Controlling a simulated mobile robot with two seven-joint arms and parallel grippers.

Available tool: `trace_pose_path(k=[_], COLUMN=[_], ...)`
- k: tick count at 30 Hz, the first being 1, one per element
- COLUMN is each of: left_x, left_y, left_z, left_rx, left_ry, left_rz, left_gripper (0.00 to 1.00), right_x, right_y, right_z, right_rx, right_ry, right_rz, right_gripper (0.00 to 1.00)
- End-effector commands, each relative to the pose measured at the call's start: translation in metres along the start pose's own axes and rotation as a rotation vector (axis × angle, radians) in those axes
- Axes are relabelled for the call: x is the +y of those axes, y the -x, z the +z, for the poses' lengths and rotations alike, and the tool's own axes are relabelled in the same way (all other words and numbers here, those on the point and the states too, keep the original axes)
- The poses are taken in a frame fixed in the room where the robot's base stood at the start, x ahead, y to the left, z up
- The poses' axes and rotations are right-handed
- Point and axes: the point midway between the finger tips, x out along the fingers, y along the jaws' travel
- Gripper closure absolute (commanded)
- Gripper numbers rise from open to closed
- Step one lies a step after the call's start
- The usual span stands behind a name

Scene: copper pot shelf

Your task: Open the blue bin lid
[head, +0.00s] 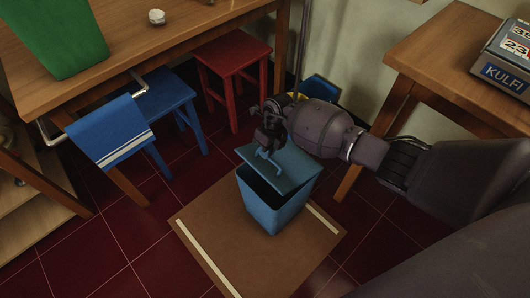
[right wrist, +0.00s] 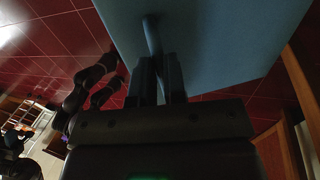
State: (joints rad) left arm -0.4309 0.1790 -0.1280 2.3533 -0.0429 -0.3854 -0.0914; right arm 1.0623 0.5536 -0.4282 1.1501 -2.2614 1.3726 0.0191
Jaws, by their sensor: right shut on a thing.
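The blue bin (head: 270,204) stands upright on a brown mat (head: 258,262) on the floor. Its blue lid (head: 290,168) is raised and tilted, with a dark gap showing between it and the bin's front rim. My right gripper (head: 266,146) reaches in from the right above the lid. It is shut on the lid's handle (head: 268,157). In the right wrist view the fingers (right wrist: 157,85) close around the handle (right wrist: 151,34), and the lid's flat blue face (right wrist: 215,40) fills the upper part. My left gripper is not in view.
A red stool (head: 233,62) and a blue stool (head: 165,92) stand behind left, under a wooden table (head: 140,45) with a green container (head: 55,35). A blue towel (head: 110,130) hangs from a rail. A wooden table (head: 440,50) with a KULFI box (head: 505,78) stands right.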

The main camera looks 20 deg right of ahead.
Motion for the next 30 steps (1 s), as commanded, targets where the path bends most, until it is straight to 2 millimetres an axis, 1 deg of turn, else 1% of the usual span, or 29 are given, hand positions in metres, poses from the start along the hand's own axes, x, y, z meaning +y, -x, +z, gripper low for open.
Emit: trace_pose_path(k=[1, 9, 15, 19, 28, 29, 30], left_x=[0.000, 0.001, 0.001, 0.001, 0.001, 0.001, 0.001], left_y=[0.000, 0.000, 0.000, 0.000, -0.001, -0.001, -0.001], left_z=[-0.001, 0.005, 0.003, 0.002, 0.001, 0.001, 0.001], left_rx=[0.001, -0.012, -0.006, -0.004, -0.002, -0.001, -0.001], left_ry=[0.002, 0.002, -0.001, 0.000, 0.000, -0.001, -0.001], left_rz=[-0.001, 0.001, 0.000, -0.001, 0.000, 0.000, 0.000], left_gripper=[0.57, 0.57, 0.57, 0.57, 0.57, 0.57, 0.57], right_x=[-0.006, -0.024, -0.042, -0.047, -0.048, -0.048, -0.048], right_y=[0.007, 0.030, 0.054, 0.060, 0.059, 0.059, 0.059], right_z=[0.000, -0.002, -0.001, -0.001, -0.002, -0.002, -0.002], right_rx=[0.001, 0.005, 0.000, 0.000, 0.002, 0.002, 0.002], right_ry=[-0.003, -0.005, -0.003, -0.002, -0.002, -0.002, -0.002], right_rz=[0.018, 0.162, 0.206, 0.208, 0.208, 0.208, 0.208], right_gripper=[1.00, 1.00, 1.00, 1.00, 1.00, 0.85, 0.79])
